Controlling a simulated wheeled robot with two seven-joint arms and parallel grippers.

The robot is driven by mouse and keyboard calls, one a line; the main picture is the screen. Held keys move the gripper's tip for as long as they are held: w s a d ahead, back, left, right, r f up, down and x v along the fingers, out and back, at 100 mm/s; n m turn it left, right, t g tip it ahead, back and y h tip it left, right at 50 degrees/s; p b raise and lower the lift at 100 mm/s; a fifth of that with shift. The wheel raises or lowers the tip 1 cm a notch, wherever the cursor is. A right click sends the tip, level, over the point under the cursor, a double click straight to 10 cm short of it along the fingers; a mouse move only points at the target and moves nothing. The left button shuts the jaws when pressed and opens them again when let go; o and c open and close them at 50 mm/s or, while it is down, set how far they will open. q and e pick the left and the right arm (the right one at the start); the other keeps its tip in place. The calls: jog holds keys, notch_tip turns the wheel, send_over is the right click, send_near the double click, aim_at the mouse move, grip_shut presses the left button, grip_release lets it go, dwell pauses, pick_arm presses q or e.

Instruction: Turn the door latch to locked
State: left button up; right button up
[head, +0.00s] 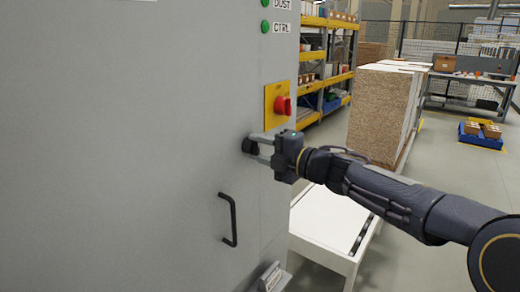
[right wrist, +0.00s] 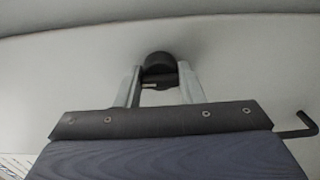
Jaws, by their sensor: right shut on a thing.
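The door latch (head: 249,146) is a small black knob on the grey cabinet door (head: 120,150), below the yellow switch plate. My right gripper (head: 256,146) reaches it from the right and is shut on it. In the right wrist view the latch (right wrist: 158,66) shows as a dark rounded knob between the two pale fingers of the right gripper (right wrist: 159,85). The fingers hide part of the latch, and I cannot tell which way it is turned. My left gripper is not in view.
A red rotary switch (head: 283,104) on a yellow plate sits just above the gripper. A black door handle (head: 230,220) sticks out below. A white table (head: 325,225) stands under my right arm. Stacked boards (head: 381,115) and shelves (head: 312,60) are farther back.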

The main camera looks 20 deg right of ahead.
jog(key=o, duration=1)
jog(key=shift+b+v, duration=0.35)
jog(key=shift+v, duration=3.55)
